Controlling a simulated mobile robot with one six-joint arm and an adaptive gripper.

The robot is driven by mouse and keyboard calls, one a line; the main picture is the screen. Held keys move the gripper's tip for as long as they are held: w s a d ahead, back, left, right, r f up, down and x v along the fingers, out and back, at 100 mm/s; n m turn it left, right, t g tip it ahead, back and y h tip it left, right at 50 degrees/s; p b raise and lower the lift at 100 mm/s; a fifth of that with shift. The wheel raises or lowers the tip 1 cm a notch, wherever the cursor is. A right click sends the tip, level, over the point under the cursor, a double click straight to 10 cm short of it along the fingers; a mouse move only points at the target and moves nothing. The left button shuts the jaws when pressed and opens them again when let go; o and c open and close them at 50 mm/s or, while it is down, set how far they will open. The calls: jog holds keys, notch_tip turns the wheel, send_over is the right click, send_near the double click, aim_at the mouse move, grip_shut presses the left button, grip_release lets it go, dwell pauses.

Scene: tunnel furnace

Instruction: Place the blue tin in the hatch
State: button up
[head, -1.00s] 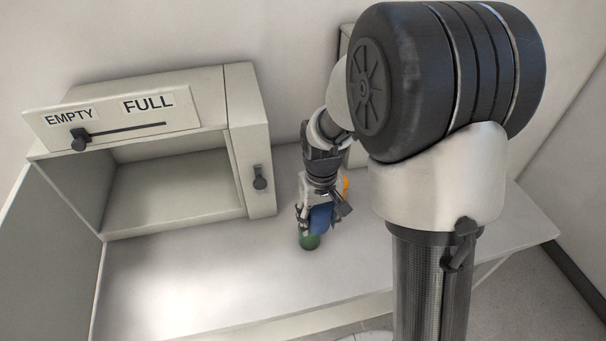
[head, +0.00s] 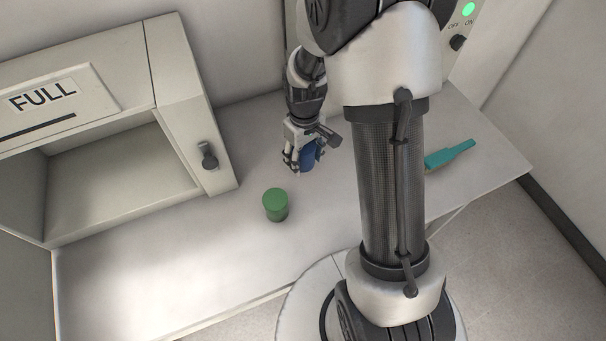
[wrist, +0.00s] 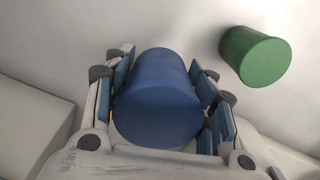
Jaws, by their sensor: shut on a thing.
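The blue tin (head: 309,155) is held in my gripper (head: 304,162), above the table to the right of the hatch. In the wrist view the blue tin (wrist: 158,98) lies between both fingers of my gripper (wrist: 160,90), which press on its sides. The hatch (head: 120,170) is a pale box at the left with its front open and its visible inside empty. Its left part is cut off by the picture's edge.
A green tin (head: 275,205) stands on the table (head: 190,265) between the hatch and my gripper; it also shows in the wrist view (wrist: 254,56). A teal tool (head: 450,154) lies at the right. A "FULL" label (head: 42,94) and slider are above the opening. A dark handle (head: 208,156) sits on the hatch's right post.

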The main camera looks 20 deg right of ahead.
aim_at(304, 179)
notch_tip(304, 179, down, 8)
jog(key=shift+r+b, duration=0.1)
jog(key=shift+b, duration=0.85)
jog(key=shift+r, duration=0.1)
jog(key=o, duration=0.8)
jog(key=shift+f, duration=0.2)
jog(key=o, duration=0.5)
jog(key=shift+c, duration=0.2)
